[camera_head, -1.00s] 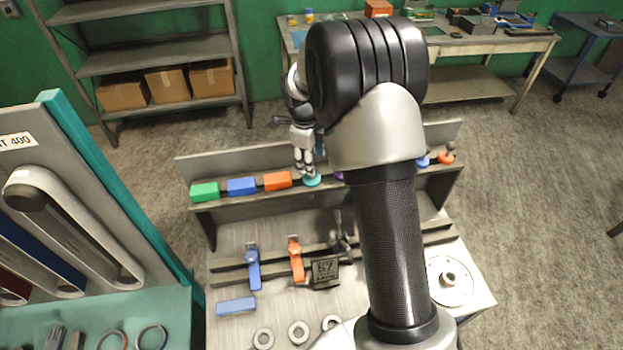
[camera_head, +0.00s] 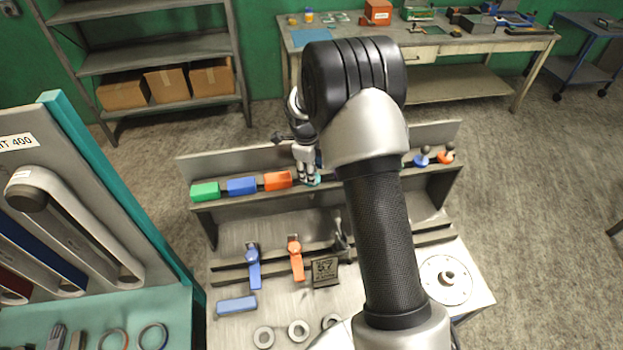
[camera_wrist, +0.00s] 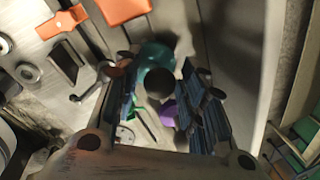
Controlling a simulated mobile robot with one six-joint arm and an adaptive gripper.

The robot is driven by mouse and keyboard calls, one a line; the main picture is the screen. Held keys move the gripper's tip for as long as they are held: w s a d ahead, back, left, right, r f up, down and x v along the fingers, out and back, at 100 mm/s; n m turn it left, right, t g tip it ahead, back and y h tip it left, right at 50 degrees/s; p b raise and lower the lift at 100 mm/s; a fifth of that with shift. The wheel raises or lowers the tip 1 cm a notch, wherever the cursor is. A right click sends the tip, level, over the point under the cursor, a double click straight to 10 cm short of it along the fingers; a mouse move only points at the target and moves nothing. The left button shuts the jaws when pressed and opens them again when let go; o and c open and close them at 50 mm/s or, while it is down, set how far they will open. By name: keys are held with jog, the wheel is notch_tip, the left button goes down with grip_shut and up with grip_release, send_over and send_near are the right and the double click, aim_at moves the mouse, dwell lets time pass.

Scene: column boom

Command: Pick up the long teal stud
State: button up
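The teal stud (camera_wrist: 157,56) shows in the wrist view as a teal round base with a dark ball knob between my fingers. In the head view only a little of the teal stud (camera_head: 315,181) shows at the fingertips, on the upper shelf of the bench rack. My gripper (camera_head: 308,179) points down over it. In the wrist view my gripper (camera_wrist: 160,108) is open, one finger on each side of the knob, with gaps visible. Whether a finger touches the stud, and the stud's full length, I cannot tell.
An orange block (camera_head: 278,180) sits close left of my gripper, with a blue block (camera_head: 241,186) and a green block (camera_head: 205,190) beyond. A purple piece (camera_wrist: 169,113) is near the fingers. Blue (camera_head: 422,158) and orange (camera_head: 446,155) studs stand at the shelf's right.

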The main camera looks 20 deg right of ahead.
grip_shut()
jog(key=shift+r, duration=0.15)
notch_tip(320, 180, up, 20)
dwell(0.8)
